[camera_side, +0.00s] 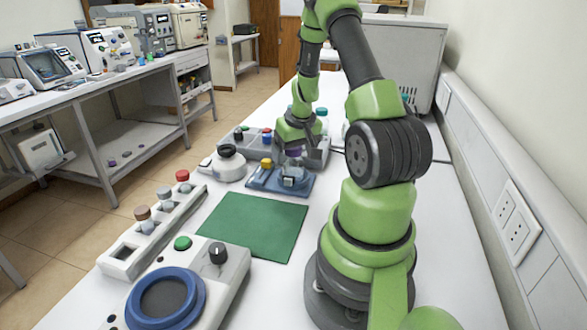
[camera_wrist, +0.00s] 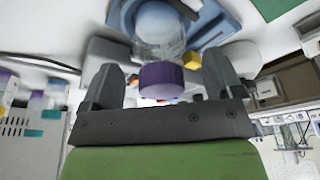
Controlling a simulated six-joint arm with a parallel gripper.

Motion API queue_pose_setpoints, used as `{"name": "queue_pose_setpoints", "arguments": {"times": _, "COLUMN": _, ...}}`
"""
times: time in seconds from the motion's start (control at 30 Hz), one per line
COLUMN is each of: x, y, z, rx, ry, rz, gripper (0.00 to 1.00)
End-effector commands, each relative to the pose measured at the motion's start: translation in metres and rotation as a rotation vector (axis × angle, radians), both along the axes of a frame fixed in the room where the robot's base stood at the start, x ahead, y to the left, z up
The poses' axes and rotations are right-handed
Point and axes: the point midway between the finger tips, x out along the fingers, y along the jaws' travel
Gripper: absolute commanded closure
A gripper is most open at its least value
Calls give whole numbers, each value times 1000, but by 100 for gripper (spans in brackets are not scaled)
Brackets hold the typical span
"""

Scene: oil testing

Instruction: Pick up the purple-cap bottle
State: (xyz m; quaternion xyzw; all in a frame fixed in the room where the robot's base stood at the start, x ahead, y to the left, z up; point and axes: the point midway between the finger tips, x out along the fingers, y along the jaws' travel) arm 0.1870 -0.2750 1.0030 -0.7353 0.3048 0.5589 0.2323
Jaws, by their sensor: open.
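The purple-cap bottle shows in the wrist view with its purple cap (camera_wrist: 161,75) between my fingers and a clear rounded body (camera_wrist: 160,40) beyond it. My gripper (camera_wrist: 161,66) is open, one dark finger on each side of the cap, with a visible gap on both sides. In the side view my gripper (camera_side: 291,150) points down over the blue-grey device (camera_side: 263,183). A bit of purple (camera_side: 294,153) shows at the fingers there, and a clear rounded body (camera_side: 289,178) is below it. The fingers partly hide the bottle in the side view.
A yellow-capped item (camera_side: 266,163) stands close by on the left. A white round-topped device (camera_side: 225,163) and a rack of several capped bottles (camera_side: 152,225) are farther left. A green mat (camera_side: 255,225) lies clear in front. A blue-ringed device (camera_side: 170,298) stands nearest the camera.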

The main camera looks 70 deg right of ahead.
Motion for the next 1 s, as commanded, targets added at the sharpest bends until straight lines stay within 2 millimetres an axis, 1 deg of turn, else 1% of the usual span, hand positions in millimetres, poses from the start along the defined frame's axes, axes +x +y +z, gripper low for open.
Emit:
{"name": "queue_pose_setpoints", "arguments": {"times": 0.1, "x": 2, "y": -2, "z": -9, "rx": 1, "ry": 0, "rz": 0, "gripper": 14}}
{"name": "queue_pose_setpoints", "arguments": {"times": 0.2, "x": 3, "y": -2, "z": -14, "rx": 1, "ry": 1, "rz": 1, "gripper": 14}}
{"name": "queue_pose_setpoints", "arguments": {"times": 0.5, "x": 4, "y": -3, "z": -15, "rx": -2, "ry": 0, "rz": 2, "gripper": 14}}
{"name": "queue_pose_setpoints", "arguments": {"times": 0.53, "x": 4, "y": -3, "z": -15, "rx": -2, "ry": 0, "rz": 2, "gripper": 16}}
{"name": "queue_pose_setpoints", "arguments": {"times": 0.57, "x": 4, "y": -3, "z": -15, "rx": -1, "ry": 1, "rz": 2, "gripper": 23}}
{"name": "queue_pose_setpoints", "arguments": {"times": 0.6, "x": 4, "y": -3, "z": -15, "rx": -1, "ry": 1, "rz": 2, "gripper": 32}}
{"name": "queue_pose_setpoints", "arguments": {"times": 0.67, "x": 4, "y": -3, "z": -15, "rx": -1, "ry": 1, "rz": 2, "gripper": 46}}
{"name": "queue_pose_setpoints", "arguments": {"times": 0.7, "x": 3, "y": -3, "z": -15, "rx": -1, "ry": 1, "rz": 2, "gripper": 55}}
{"name": "queue_pose_setpoints", "arguments": {"times": 0.77, "x": 3, "y": -3, "z": -15, "rx": -1, "ry": 1, "rz": 1, "gripper": 69}}
{"name": "queue_pose_setpoints", "arguments": {"times": 1.0, "x": 4, "y": -3, "z": -15, "rx": -2, "ry": 0, "rz": 1, "gripper": 70}}
